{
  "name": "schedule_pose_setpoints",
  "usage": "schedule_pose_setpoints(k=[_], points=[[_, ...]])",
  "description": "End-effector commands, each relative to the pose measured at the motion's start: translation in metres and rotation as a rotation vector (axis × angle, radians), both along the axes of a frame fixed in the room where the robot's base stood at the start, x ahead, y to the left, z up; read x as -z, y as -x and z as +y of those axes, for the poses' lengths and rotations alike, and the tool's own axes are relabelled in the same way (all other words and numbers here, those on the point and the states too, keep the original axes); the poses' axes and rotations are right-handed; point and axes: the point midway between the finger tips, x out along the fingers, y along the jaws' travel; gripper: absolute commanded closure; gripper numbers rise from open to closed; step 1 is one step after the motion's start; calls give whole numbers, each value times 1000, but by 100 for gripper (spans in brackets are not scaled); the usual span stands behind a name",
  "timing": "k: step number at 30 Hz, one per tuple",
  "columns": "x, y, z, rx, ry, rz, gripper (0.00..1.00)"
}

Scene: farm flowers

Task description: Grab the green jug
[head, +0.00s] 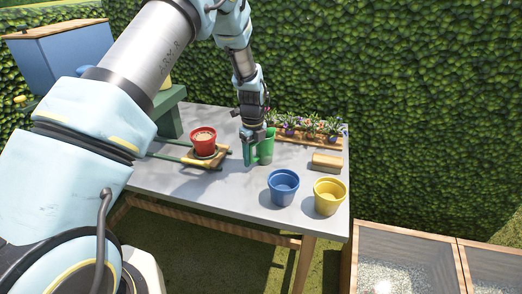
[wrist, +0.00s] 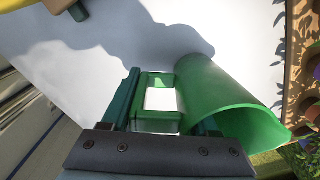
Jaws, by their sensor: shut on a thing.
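The green jug (head: 266,147) stands upright at the middle of the grey table, towards the back. In the wrist view its round body (wrist: 222,103) is on the right, and its square handle (wrist: 157,126) lies between my fingers. My gripper (head: 249,153) points down at the jug's left side and is shut on the handle. In the wrist view the gripper (wrist: 166,116) has one finger on each side of the handle. I cannot tell whether the jug's base touches the table.
On the table (head: 232,199), a blue pot (head: 283,188) and a yellow pot (head: 329,197) stand at the front right. A red pot (head: 203,142) stands on a wooden board at the left. A flower tray (head: 300,135) and a wooden block (head: 327,161) are behind and right of the jug.

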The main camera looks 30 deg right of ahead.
Motion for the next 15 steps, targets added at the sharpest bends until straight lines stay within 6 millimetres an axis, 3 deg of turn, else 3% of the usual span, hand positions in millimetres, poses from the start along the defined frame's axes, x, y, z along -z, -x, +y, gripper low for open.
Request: schedule_pose_setpoints(k=[1, 12, 15], points=[[0, 0, 0, 0, 0, 0, 51], [0, 0, 0, 0, 0, 0, 93], [0, 0, 0, 0, 0, 0, 100]])
